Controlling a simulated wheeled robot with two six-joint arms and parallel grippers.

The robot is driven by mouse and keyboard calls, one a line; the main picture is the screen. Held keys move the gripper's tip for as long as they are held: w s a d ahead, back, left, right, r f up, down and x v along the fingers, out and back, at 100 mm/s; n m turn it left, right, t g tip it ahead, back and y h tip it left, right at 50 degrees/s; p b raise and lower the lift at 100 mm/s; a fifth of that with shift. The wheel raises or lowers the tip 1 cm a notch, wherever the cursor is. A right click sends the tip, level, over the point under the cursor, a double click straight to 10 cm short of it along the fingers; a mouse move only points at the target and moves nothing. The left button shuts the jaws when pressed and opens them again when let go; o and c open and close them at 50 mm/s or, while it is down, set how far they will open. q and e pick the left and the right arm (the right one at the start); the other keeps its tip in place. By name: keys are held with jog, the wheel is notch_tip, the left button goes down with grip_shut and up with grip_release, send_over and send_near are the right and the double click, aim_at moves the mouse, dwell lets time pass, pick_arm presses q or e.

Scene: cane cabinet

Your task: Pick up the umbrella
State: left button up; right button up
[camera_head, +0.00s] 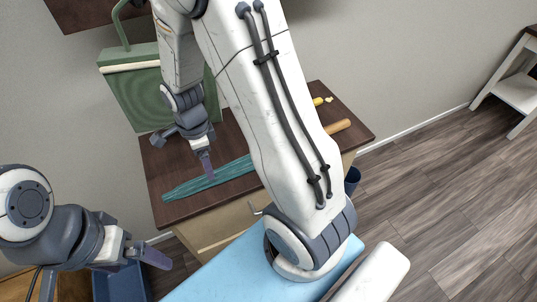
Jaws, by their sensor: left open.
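The umbrella (205,181) is folded, with teal cloth, and lies along the dark brown cabinet top (180,155). A wooden piece (338,126) in line with it looks like its handle; my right arm hides the stretch between. My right gripper (206,165) points down at the cloth, its tip overlapping it in the picture; contact cannot be told and only one finger shows clearly. My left gripper (150,258) is at the lower left, open and empty, below the cabinet top in the picture and away from the umbrella.
A green panelled object (145,95) stands at the back left of the cabinet top. A small yellow item (319,101) lies by the handle. A blue bin (118,284) is near my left gripper, and a dark bin (352,177) is right of the cabinet.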

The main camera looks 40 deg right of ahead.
jog(key=f, duration=0.6)
jog(key=shift+s+a+f+p, duration=0.15)
jog(key=shift+a+f+p, duration=0.05)
jog(key=shift+f+p, duration=0.15)
grip_shut()
